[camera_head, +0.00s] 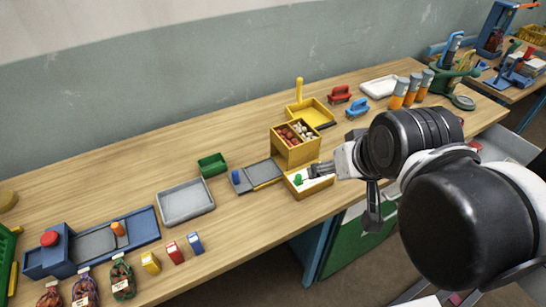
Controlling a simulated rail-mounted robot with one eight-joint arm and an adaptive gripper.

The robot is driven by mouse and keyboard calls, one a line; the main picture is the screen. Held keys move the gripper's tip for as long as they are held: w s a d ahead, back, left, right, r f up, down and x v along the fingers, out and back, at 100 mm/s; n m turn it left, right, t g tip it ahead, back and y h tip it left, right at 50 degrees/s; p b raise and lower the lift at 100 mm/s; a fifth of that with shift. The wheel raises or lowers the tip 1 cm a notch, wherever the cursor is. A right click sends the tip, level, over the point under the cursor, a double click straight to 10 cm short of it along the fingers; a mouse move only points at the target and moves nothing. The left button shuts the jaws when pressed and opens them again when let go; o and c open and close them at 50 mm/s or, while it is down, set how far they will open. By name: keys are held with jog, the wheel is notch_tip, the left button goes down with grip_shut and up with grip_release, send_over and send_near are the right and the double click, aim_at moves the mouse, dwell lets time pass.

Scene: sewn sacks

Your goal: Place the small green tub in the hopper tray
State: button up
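A small green open-topped tub (212,165) stands on the wooden table, behind the grey tray and left of centre. A yellow-brown two-compartment box (296,156) holds red and pale small items. A low open tray (312,191) with a white inside juts out at its front; I take this for the hopper tray. A tiny green object (298,180) shows at its left end.
A grey tray (185,203) and a blue-grey flat device (258,175) lie left of the box. Small coloured packets (173,252) and filled bags (122,279) line the front edge. A yellow dustpan (310,112) and orange-grey cylinders (399,93) stand behind. The back left table is clear.

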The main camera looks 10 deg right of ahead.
dwell(0.3)
jog(key=n+g+b, duration=0.6)
jog(key=n+g, duration=0.1)
jog(key=n, duration=1.5)
send_over(214, 163)
jog(key=s, duration=0.3)
notch_tip(214, 163, down, 11)
notch_tip(214, 163, down, 14)
jog(key=shift+w+d+p, duration=0.15)
jog(key=shift+p, duration=0.2)
jog(key=c, duration=1)
